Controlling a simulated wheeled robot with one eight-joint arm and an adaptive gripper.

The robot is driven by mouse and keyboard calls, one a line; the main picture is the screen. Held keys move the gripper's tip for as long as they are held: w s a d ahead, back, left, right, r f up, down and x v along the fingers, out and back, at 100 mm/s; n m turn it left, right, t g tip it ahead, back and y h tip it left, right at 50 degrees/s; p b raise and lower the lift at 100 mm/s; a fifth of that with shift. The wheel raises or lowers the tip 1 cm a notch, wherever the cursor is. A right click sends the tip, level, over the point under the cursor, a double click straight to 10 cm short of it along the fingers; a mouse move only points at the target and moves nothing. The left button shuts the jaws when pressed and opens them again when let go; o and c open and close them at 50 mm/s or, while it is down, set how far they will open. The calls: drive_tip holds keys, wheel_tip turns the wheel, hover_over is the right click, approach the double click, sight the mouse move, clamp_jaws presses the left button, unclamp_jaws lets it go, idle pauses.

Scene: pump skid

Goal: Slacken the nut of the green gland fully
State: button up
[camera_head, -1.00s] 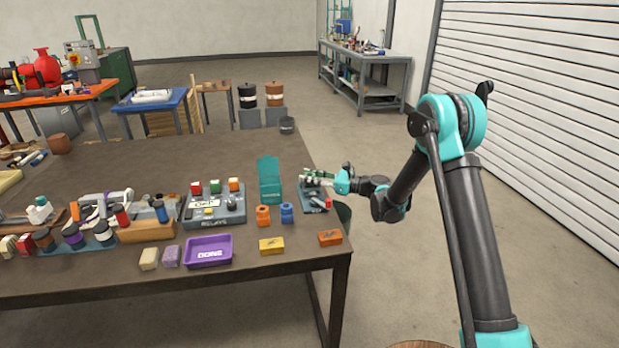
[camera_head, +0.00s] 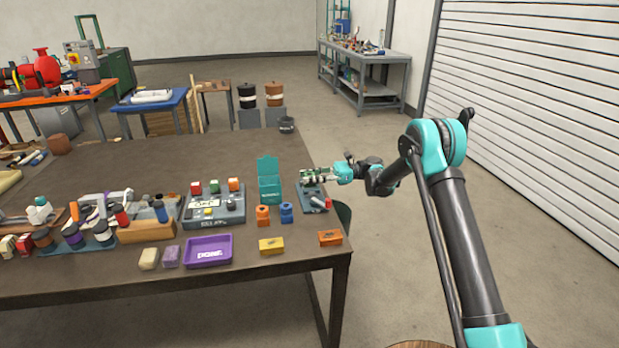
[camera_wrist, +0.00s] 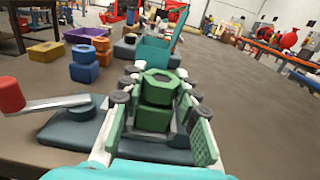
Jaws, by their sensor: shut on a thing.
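The green gland (camera_wrist: 153,118), with its hexagonal green nut (camera_wrist: 160,83) on top, stands upright on a blue-grey base plate (camera_wrist: 70,137). In the wrist view my gripper (camera_wrist: 156,90) has a finger on each side of the nut and is shut on it. In the head view my gripper (camera_head: 319,177) reaches in from the right at the table's right edge, over the green gland (camera_head: 308,178). The fingers hide part of the gland there. The exact finger contact is partly hidden.
A red-ended lever (camera_wrist: 12,95) lies close left of the gland in the wrist view. Orange (camera_head: 263,215) and blue (camera_head: 287,213) pieces stand nearby. Floor right of the table is free.

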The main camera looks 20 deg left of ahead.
idle(0.3)
drive_tip(key=o, duration=1.2)
drive_tip(key=v, duration=1.2)
drive_tip(key=shift+d, duration=0.1)
